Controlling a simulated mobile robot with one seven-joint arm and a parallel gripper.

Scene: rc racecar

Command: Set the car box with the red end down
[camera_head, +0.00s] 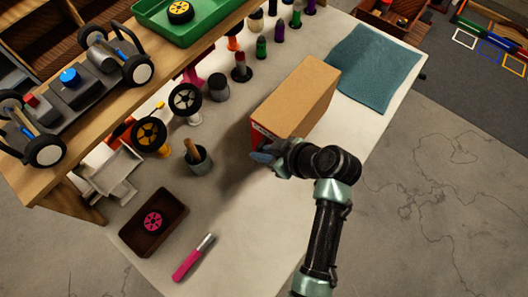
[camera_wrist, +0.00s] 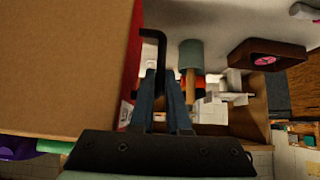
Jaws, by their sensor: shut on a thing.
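The car box (camera_head: 298,98) is a large brown cardboard box over the middle of the white workbench. Its red end (camera_head: 257,139) faces the lower left, toward my gripper (camera_head: 268,153). In the wrist view the box (camera_wrist: 65,65) fills the left side, with the red end (camera_wrist: 133,65) seen edge-on. A black bent bar (camera_wrist: 162,50) stands out from that red end like a handle. My gripper (camera_wrist: 165,100) has its fingers closed on this bar beside the red end. I cannot tell whether the box's underside touches the bench.
A teal mat (camera_head: 375,68) lies right of the box. Left are wheels, a grey cup (camera_head: 198,160), a dark tray (camera_head: 153,222) with a pink wheel, and a pink-handled tool (camera_head: 193,258). Bottles line the back. The bench (camera_head: 255,235) is clear in front.

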